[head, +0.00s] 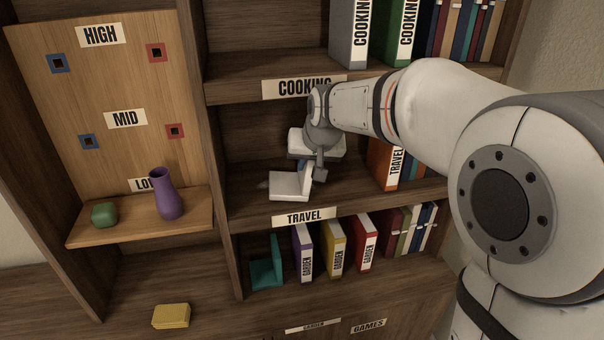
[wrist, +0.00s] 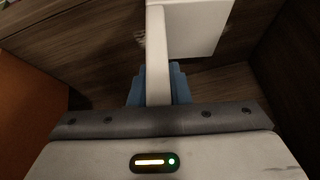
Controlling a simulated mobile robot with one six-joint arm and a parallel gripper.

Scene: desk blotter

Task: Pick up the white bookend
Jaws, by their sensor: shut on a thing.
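The white bookend (head: 288,186) is L-shaped and is in the shelf bay above the TRAVEL label, left of the orange book. Its flat base points left and its upright plate is on the right. My gripper (head: 308,168) reaches into this bay and is shut on the upright plate. In the wrist view, the blue finger pads of my gripper (wrist: 158,88) close on both sides of the plate, and the base of the white bookend (wrist: 195,28) extends beyond. I cannot tell whether the base touches the shelf.
An orange TRAVEL book (head: 383,165) stands right of my gripper. The COOKING shelf edge (head: 240,92) is overhead. A teal bookend (head: 268,268) and GARDEN books stand below.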

